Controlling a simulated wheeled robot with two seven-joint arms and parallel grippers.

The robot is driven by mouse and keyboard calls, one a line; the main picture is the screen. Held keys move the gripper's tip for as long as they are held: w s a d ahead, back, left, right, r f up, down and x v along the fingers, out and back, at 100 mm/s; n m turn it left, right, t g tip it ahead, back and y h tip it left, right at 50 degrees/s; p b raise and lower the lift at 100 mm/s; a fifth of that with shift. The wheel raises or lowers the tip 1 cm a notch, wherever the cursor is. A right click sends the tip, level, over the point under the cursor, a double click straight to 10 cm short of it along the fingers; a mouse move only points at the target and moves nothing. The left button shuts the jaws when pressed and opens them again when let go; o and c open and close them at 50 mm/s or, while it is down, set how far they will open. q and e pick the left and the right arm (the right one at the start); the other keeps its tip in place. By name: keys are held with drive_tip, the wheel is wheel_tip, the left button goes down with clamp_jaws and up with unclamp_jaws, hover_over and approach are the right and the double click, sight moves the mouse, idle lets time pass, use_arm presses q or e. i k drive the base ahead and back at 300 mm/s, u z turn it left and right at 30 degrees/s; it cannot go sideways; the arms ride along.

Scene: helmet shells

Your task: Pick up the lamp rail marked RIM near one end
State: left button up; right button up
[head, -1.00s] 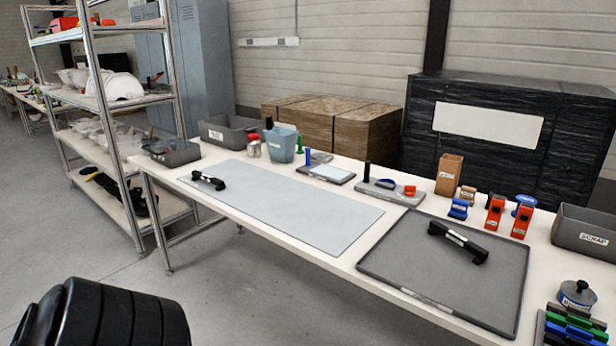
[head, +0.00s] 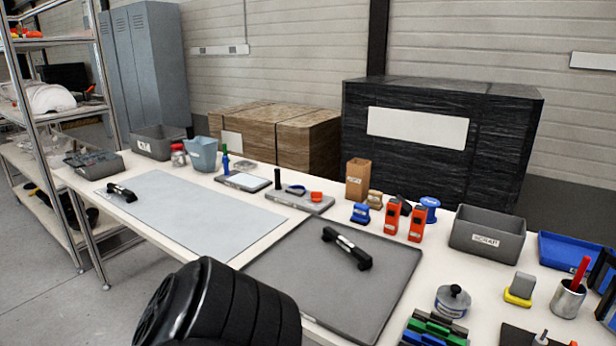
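Two black bar-shaped parts with pale labels lie on the table, and either could be a lamp rail. One (head: 347,248) lies diagonally on the dark grey tray mat (head: 375,290). The other (head: 121,192) lies at the left end of the light grey mat (head: 195,215). Their label text is too small to read. A thick black ribbed part of my own body fills the bottom centre and hides the table's front edge there. Neither of my grippers shows in the head view.
A grey SCRAP bin (head: 487,235), red and blue tools (head: 391,217) and a brown box (head: 358,178) stand along the table's back. A round grey pot (head: 452,301) and coloured blocks (head: 435,330) stand right of the dark mat. The light mat is mostly clear.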

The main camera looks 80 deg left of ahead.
sight(113, 187)
drive_tip(key=i, duration=0.55)
drive_tip(key=u, duration=3.3)
